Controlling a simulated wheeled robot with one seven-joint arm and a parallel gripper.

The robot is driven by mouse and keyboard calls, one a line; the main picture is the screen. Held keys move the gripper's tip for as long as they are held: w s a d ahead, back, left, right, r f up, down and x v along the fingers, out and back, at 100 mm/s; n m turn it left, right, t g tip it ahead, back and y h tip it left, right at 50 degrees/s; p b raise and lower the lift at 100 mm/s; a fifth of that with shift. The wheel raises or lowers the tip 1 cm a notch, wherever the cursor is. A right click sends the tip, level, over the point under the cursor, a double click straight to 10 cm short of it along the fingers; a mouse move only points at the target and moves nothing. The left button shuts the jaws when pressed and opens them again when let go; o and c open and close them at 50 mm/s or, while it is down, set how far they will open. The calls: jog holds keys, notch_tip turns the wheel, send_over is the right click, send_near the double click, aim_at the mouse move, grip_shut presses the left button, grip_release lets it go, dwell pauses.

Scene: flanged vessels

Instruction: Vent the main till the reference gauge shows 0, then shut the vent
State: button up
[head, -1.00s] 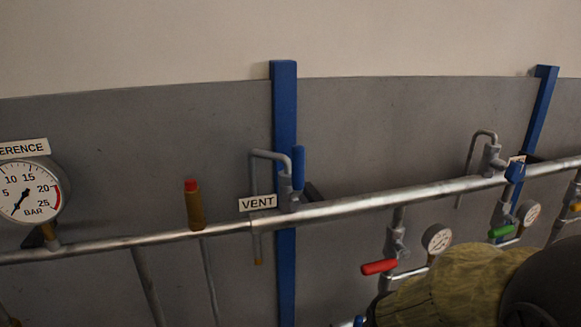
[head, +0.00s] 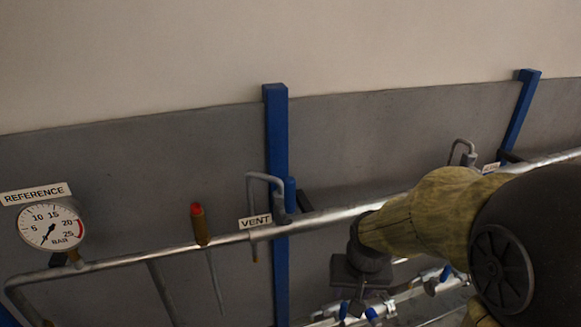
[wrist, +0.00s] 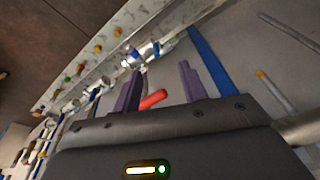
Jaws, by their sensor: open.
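The reference gauge (head: 51,227) is at the left of the head view, under its REFERENCE label. Its needle points down-left, below the 5; the 0 mark is too small to read. The VENT label (head: 255,221) is on the main pipe (head: 160,255). Beside it is the vent's blue handle (head: 291,194), upright in front of a blue post, with a hooked grey pipe (head: 249,195). My gripper (wrist: 160,70) is open, its purple fingers apart. It is below and right of the vent in the head view; its fingertips are not clear there.
A red handle (wrist: 153,99) shows between my fingers in the wrist view; whether it lies within their reach is unclear. A red-topped brass fitting (head: 200,224) stands on the pipe left of the vent. More pipework (head: 408,292) lies below my arm.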

jog(key=w+a+r+m+p, duration=0.1)
jog(key=w+a+r+m, duration=0.2)
jog(key=w+r, duration=0.7)
notch_tip(320, 180, up, 26)
jog(key=m+g, duration=0.2)
jog(key=m, duration=0.6)
send_over(290, 194)
jog(key=w, duration=0.1)
jog(key=shift+w, duration=0.1)
jog(key=shift+f, duration=0.1)
notch_tip(290, 194, down, 9)
jog(key=b, duration=0.8)
jog(key=shift+f+b, duration=0.7)
jog(key=shift+f, duration=3.45)
jog(key=shift+c, duration=0.2)
